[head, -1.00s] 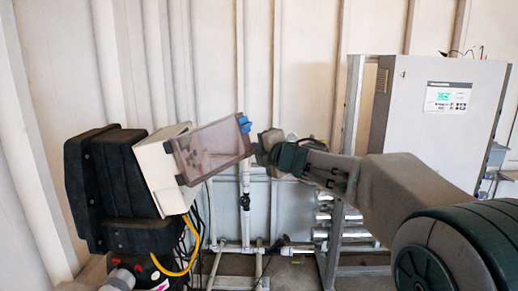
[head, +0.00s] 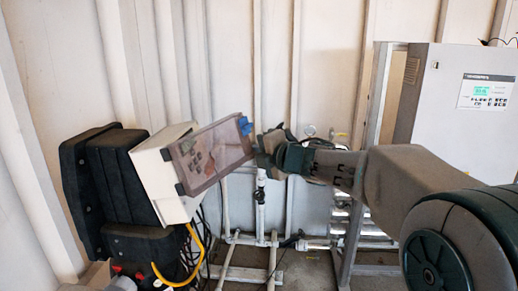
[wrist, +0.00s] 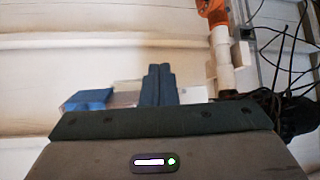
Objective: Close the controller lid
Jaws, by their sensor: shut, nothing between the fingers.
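The controller is a cream box (head: 165,178) on a black housing at the left of the head view. Its lid (head: 208,155) is a see-through pinkish panel, hinged at the box's side and standing partly open toward the right. A blue latch (head: 244,126) sits at the lid's free upper corner; a blue piece also shows in the wrist view (wrist: 88,97). My gripper (head: 262,148) is shut and empty, right at the lid's free edge on its outer side. I cannot tell whether the fingertips touch the lid. In the wrist view the closed fingers (wrist: 157,84) point away from the camera.
The black housing (head: 105,190) stands left of the box. A yellow cable (head: 185,265) and dark wires hang below it. White pipes (head: 262,200) run behind the gripper. A grey cabinet (head: 450,105) on a metal frame stands at the right.

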